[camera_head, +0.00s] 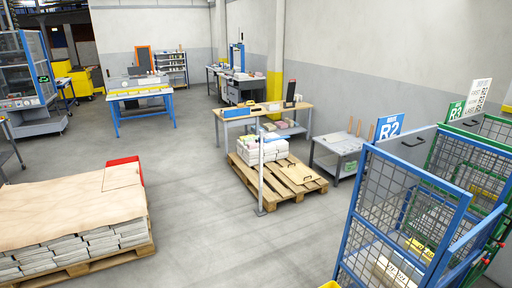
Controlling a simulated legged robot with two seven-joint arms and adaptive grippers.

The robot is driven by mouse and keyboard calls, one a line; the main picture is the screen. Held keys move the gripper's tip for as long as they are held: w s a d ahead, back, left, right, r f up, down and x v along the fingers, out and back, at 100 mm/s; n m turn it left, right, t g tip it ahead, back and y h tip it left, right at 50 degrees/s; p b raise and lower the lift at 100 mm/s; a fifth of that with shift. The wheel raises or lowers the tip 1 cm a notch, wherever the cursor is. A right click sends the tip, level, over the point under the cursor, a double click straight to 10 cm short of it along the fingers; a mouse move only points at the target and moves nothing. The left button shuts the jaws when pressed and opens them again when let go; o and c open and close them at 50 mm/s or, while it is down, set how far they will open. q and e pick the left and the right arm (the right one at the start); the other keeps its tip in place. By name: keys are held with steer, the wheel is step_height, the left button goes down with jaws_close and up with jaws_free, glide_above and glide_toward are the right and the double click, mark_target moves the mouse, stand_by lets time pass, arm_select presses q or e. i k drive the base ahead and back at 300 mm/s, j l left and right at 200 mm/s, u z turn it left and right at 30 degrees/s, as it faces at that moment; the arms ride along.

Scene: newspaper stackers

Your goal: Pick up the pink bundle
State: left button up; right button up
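The pallet (254,186) in the middle of the floor carries a stack of pale bundles (262,154). Some tops on this stack look coloured, with yellowish, greenish and pinkish tones. A pinkish top (270,137) shows there, but it is too small to tell whether it is a separate bundle. Neither of my grippers shows in this view.
A grey post (261,180) stands in front of the pallet. A wooden-topped workbench (232,114) is behind it. At the right are blue (407,187) and green mesh cages. A large covered stack (60,208) is at left. Floor between is clear.

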mark_target(251, 145)
steer(key=i+u, duration=0.35)
steer(key=i, duration=3.6)
steer(key=i+z, duration=0.15)
steer(key=i, duration=0.35)
steer(key=i+j+z, duration=0.15)
steer(key=i, duration=0.3)
steer(key=i+j+z, duration=0.1)
steer(key=i, duration=0.4)
steer(key=i+j+z, duration=0.15)
steer(key=i, duration=0.3)
